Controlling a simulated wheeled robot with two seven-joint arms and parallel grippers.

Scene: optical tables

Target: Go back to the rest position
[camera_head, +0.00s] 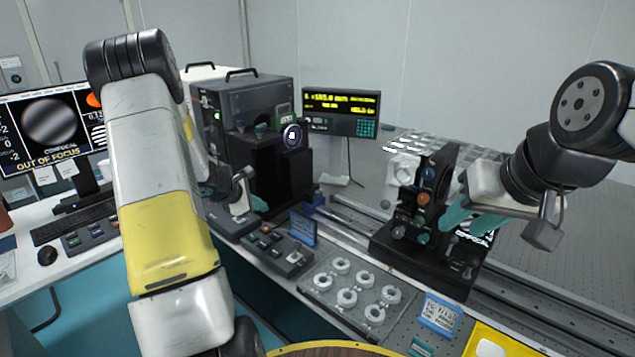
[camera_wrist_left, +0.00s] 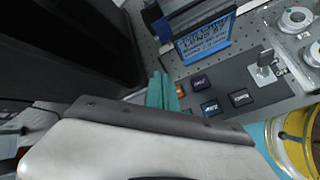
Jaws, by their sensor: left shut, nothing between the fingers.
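My left gripper (camera_head: 258,204) shows in the head view beyond my left forearm, beside the dark instrument and above the button box. Its teal fingers (camera_wrist_left: 162,92) are together and empty in the left wrist view, close to the button box (camera_wrist_left: 222,98). My right gripper (camera_head: 462,212) is at the right in the head view, with teal fingers beside the black mount with coloured knobs (camera_head: 424,198). Whether those fingers are open, or touch the mount, I cannot tell.
The dark instrument (camera_head: 235,105) stands behind my left gripper. A blue sign (camera_head: 303,228) stands by the button box (camera_head: 284,256). A tray with several white rings (camera_head: 347,298) lies in front. A monitor (camera_head: 48,130) reads "OUT OF FOCUS". The perforated table is clear at far right.

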